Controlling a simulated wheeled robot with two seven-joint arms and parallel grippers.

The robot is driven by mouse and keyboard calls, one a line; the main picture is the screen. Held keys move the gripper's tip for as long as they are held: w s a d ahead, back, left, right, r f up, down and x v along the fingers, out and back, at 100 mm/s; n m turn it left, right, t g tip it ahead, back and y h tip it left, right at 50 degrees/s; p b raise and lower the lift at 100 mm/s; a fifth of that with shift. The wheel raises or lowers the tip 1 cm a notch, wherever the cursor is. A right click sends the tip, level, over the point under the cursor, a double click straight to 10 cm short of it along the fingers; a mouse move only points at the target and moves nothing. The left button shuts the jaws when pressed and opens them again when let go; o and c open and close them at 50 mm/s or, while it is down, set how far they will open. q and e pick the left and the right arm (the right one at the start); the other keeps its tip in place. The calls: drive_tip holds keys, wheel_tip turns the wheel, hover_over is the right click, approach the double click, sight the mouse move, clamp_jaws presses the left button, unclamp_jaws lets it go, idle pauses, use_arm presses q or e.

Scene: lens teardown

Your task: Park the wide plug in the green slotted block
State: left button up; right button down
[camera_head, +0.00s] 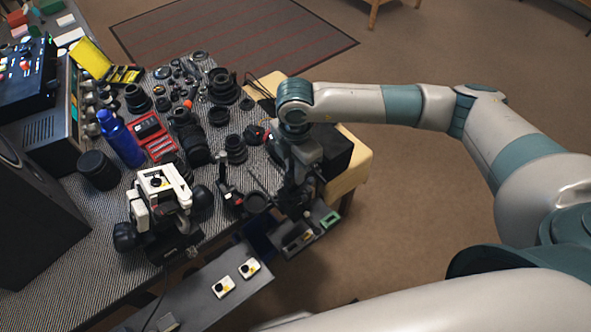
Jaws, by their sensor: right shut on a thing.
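My right gripper (290,205) points down at the front right corner of the table, over the near end of a dark tray. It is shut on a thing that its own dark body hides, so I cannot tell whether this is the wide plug. A small green block (329,218), which looks like the green slotted block, sits at the tray's right end, just right of the gripper. Its slot is too small to make out. I cannot pick out the wide plug anywhere else. My left gripper is out of view.
The patterned table (225,222) is crowded with dark lenses and parts. A blue bottle (121,139), a red case (152,134) and a white device (160,183) stand left. A grey shelf (197,298) with two white pieces lies in front. Open floor is at the right.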

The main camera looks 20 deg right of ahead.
drive_tip(key=shift+r+p, duration=0.35)
drive_tip(key=shift+r, duration=0.4)
idle(0.5)
